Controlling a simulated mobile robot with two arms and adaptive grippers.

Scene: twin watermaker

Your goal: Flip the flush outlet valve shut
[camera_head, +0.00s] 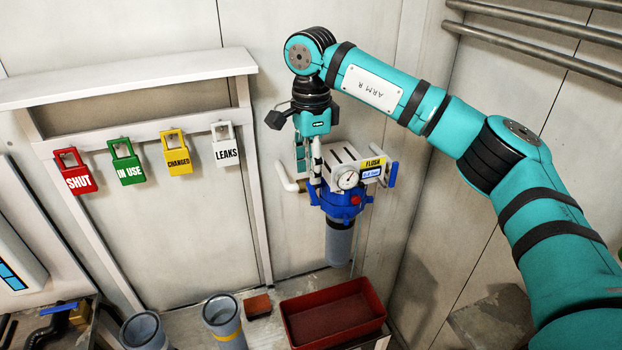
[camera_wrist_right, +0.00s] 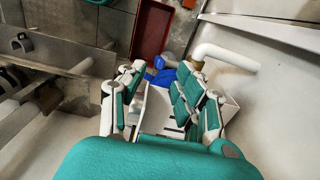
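The flush unit has a white bracket, a round gauge (camera_head: 348,179), a yellow FLUSH label (camera_head: 374,163) and a blue head (camera_head: 345,205) above a grey cylinder (camera_head: 339,243). A white outlet pipe (camera_head: 288,180) sticks out on its left; it also shows in the right wrist view (camera_wrist_right: 228,56). A blue part (camera_wrist_right: 163,76), likely the valve lever, lies beside that pipe, near my fingertips. My right gripper (camera_head: 308,172) points down at the unit's left side. In the wrist view its fingers (camera_wrist_right: 160,70) are apart. Contact with the blue part cannot be told. My left gripper is out of view.
Red SHUT (camera_head: 78,181), green IN USE (camera_head: 129,170), yellow CHANGED (camera_head: 178,160) and white LEAKS (camera_head: 227,153) tags hang on the left rail. A red tray (camera_head: 378,312) and grey cylinders (camera_head: 221,312) stand below. Walls close in behind and right.

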